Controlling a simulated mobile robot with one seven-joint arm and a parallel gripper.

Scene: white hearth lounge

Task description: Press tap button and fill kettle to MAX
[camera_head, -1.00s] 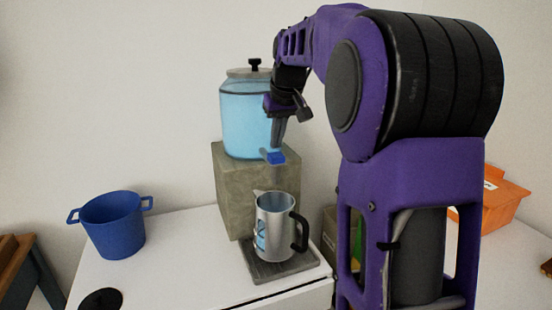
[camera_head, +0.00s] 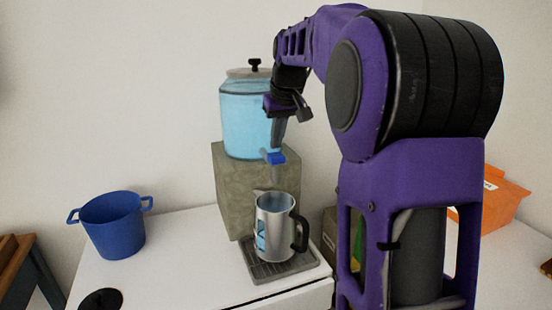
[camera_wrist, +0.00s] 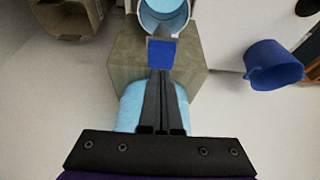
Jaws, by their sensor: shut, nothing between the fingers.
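A glass water dispenser (camera_head: 246,125) with blue water stands on a stone-like block (camera_head: 236,195). Its blue tap button (camera_head: 275,158) sticks out at the front and also shows in the wrist view (camera_wrist: 161,53). A steel kettle (camera_head: 272,228) with a black handle and a side window showing blue stands upright below the tap on a grey drip tray (camera_head: 268,277). In the wrist view, blue water shows inside the open kettle (camera_wrist: 143,20). My gripper (camera_wrist: 162,73) is shut and empty, its tips at the button; I cannot tell whether they press it. The MAX mark is unreadable.
A blue pot (camera_head: 112,228) stands left on the white counter (camera_head: 180,250), with a black round item (camera_head: 102,299) in front. An orange box (camera_head: 490,200) sits at the right behind my arm. The counter between pot and tray is clear.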

